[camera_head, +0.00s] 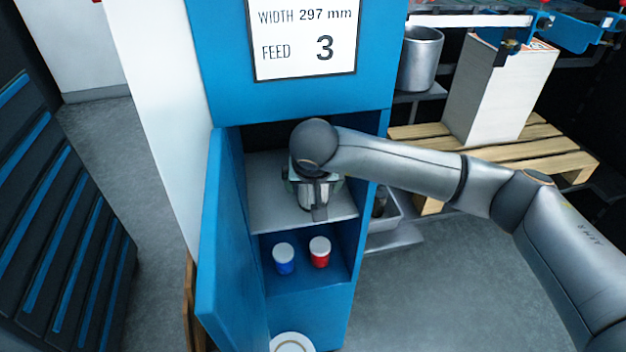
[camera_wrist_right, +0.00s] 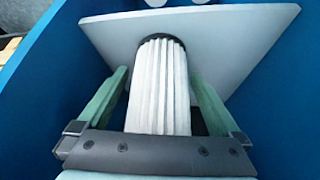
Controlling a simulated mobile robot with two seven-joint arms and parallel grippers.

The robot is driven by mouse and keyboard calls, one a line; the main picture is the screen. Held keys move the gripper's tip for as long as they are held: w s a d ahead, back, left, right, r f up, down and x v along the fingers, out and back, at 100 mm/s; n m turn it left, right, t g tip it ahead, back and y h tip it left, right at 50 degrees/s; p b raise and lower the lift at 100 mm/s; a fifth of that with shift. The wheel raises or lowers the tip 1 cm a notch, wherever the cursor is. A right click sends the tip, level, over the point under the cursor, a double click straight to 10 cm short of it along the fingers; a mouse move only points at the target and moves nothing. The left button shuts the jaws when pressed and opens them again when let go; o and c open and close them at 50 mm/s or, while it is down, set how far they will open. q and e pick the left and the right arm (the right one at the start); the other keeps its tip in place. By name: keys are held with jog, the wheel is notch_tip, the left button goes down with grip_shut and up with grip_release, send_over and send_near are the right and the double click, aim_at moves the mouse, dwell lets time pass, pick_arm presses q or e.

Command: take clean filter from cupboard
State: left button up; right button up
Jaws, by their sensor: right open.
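The clean filter is a white pleated cylinder with a dark end cap. In the right wrist view the filter (camera_wrist_right: 160,90) stands between the two green fingers of my right gripper (camera_wrist_right: 159,76), with gaps on both sides. My right gripper is open around it and not closed on it. In the head view my right arm reaches into the open blue cupboard (camera_head: 222,270), and the right gripper (camera_head: 314,190) is over the grey upper shelf (camera_head: 262,205). My wrist hides most of the filter there. My left gripper is not in view.
The cupboard door (camera_head: 220,240) stands open at the left. A blue jar (camera_head: 284,263) and a red jar (camera_head: 320,255) with white lids stand on the lower shelf. A white round object (camera_head: 291,343) is at the bottom. A wooden pallet (camera_head: 500,155) is at the right.

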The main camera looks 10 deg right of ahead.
jog(key=shift+w+f, duration=0.1)
jog(key=c, duration=1.2)
jog(key=shift+c, duration=0.2)
